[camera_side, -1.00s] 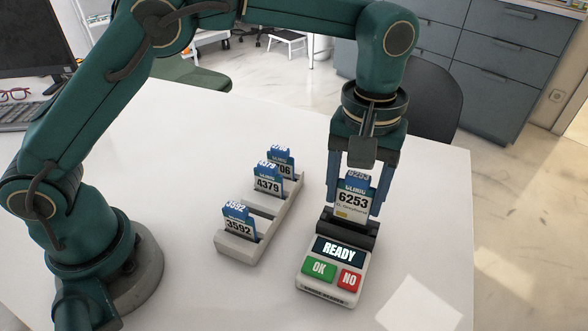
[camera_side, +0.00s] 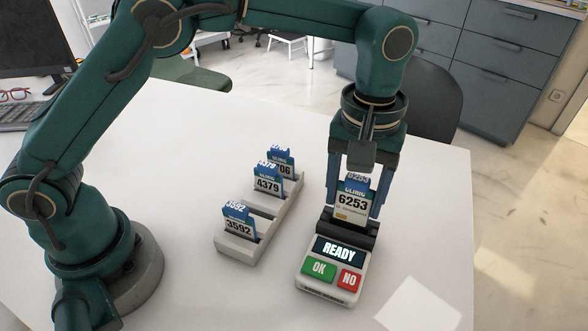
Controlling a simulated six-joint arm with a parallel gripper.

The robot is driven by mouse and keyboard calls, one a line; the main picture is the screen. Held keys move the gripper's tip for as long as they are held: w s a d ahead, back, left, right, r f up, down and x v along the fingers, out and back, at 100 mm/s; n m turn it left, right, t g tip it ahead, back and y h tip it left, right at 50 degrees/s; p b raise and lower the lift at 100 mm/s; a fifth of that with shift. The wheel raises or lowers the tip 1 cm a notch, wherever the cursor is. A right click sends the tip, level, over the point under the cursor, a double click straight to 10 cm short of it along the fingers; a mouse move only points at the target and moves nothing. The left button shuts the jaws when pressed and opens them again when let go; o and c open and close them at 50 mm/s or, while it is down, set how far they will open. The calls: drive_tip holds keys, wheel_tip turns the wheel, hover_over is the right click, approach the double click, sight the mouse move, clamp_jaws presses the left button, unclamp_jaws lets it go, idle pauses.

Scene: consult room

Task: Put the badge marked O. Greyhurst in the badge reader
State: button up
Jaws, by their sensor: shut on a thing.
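The badge marked 6253 (camera_side: 351,200) is upright, with a blue top band. The name line under its number is too small to read surely. My gripper (camera_side: 358,203) is shut on this badge, with a blue finger at each side. The badge reader (camera_side: 331,272) stands below, its screen showing READY above a green OK button and a red NO button. The badge's lower edge is at the reader's dark slot block (camera_side: 347,236); how deep it sits in the slot I cannot tell.
A pale rack (camera_side: 237,247) left of the reader holds badges marked 3592 (camera_side: 239,226) and 4379 (camera_side: 268,184), and a partly hidden one ending in 06 (camera_side: 284,165). An empty space lies between 3592 and 4379. A white sheet (camera_side: 418,305) lies right of the reader.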

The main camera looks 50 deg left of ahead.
sight(358, 178)
drive_tip(key=shift+f, duration=2.1)
idle(1.3)
drive_tip(key=o, duration=1.2)
drive_tip(key=shift+c, duration=1.4)
drive_tip(key=shift+o, duration=0.9)
drive_tip(key=shift+r, duration=3.65)
